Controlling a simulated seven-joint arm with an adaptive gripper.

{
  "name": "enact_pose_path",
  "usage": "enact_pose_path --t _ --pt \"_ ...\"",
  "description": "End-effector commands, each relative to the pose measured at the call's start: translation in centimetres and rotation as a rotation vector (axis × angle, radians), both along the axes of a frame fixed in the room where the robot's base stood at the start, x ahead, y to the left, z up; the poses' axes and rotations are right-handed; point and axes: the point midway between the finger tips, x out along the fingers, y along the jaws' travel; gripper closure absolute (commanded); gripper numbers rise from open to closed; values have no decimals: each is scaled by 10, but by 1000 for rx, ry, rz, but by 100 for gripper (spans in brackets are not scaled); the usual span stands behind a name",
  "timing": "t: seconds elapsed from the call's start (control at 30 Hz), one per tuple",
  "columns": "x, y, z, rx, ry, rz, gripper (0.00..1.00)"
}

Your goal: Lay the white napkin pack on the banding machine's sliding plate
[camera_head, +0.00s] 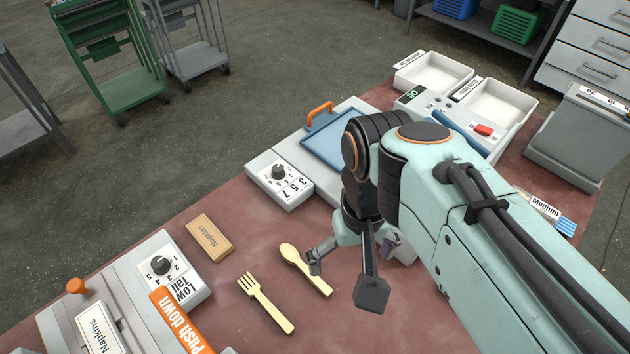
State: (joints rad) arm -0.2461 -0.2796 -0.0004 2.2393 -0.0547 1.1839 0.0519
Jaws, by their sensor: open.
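A white pack marked "Napkins" (101,330) lies on the grey machine at the lower left, by an orange knob and an orange "Push down" lever. A second machine behind my arm has a blue plate (335,132) with an orange handle at its far edge. My arm covers part of that machine. No label shows which one is the banding machine. My gripper (343,278) is open and empty over the table, right of centre. It is well to the right of the white pack. One finger is beside the wooden spoon (305,268); I cannot tell whether they touch.
A wooden fork (265,303) and a brown "Napkins" box (209,238) lie on the reddish table between the machines. Dial boxes stand at the lower left (170,268) and centre (279,179). White trays (433,72) and a grey bin (580,135) are at the right.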

Motion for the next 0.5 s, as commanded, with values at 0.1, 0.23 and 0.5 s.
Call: enact_pose_path --t 0.1,0.23,0.5 --pt "-46 -31 -18 26 2 -90 12" --pt "-70 -40 -32 42 6 -132 12" --pt "-75 -41 -35 46 9 -138 12"
